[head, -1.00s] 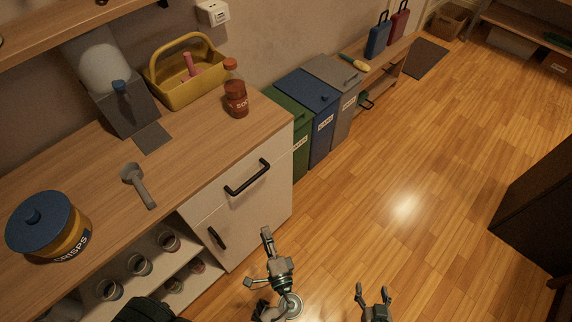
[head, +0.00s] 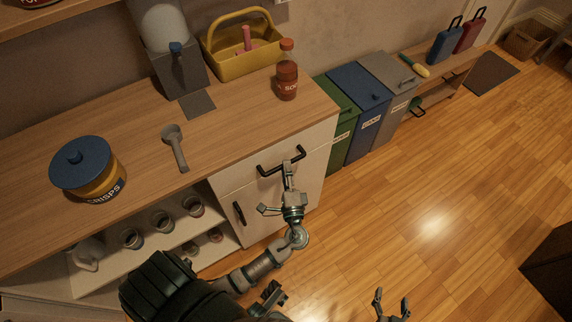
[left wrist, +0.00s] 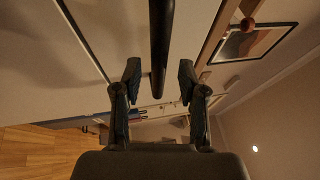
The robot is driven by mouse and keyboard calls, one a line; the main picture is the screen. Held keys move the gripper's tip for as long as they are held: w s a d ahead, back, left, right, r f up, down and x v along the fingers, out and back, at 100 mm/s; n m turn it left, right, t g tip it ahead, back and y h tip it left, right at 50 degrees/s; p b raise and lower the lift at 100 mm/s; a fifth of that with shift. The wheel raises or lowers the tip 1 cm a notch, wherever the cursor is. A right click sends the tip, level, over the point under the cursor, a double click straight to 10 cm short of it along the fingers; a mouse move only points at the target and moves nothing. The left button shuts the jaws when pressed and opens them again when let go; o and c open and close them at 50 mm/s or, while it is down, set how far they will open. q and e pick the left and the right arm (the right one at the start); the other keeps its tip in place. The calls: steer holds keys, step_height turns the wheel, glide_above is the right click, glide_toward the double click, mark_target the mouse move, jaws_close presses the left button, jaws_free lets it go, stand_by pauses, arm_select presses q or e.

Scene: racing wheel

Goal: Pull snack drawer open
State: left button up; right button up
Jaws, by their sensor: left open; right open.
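The snack drawer (head: 315,150) is the white upper front of the wooden-topped counter, and it looks closed. Its black bar handle (head: 270,172) runs across the front. My left gripper (head: 275,188) is at the handle, with one finger overlapping it in the head view. In the left wrist view the handle (left wrist: 160,50) comes down between the two open fingers of the left gripper (left wrist: 160,88). I cannot tell whether the fingers touch it. My right gripper (head: 392,304) is open and empty over the floor at the bottom edge of the head view.
A second black handle (head: 239,213) is on the cupboard door below. On the counter (head: 135,125) are a crisps jar (head: 85,168), a scoop (head: 175,148), a sauce bottle (head: 287,78) and a yellow basket (head: 240,62). Bins (head: 360,100) stand beyond. The floor (head: 420,210) is clear.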

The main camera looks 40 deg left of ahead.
arm_select(q)
steer(key=shift+w+a, duration=0.5)
steer(key=shift+a, duration=0.35)
steer(key=shift+w+a, duration=0.1)
steer(key=shift+a, duration=0.2)
steer(key=shift+d+r, duration=0.1)
steer(key=shift+d, duration=0.3)
jaws_close()
arm_select(e)
steer(key=shift+a, duration=0.2)
arm_select(q)
steer(key=shift+a, duration=0.1)
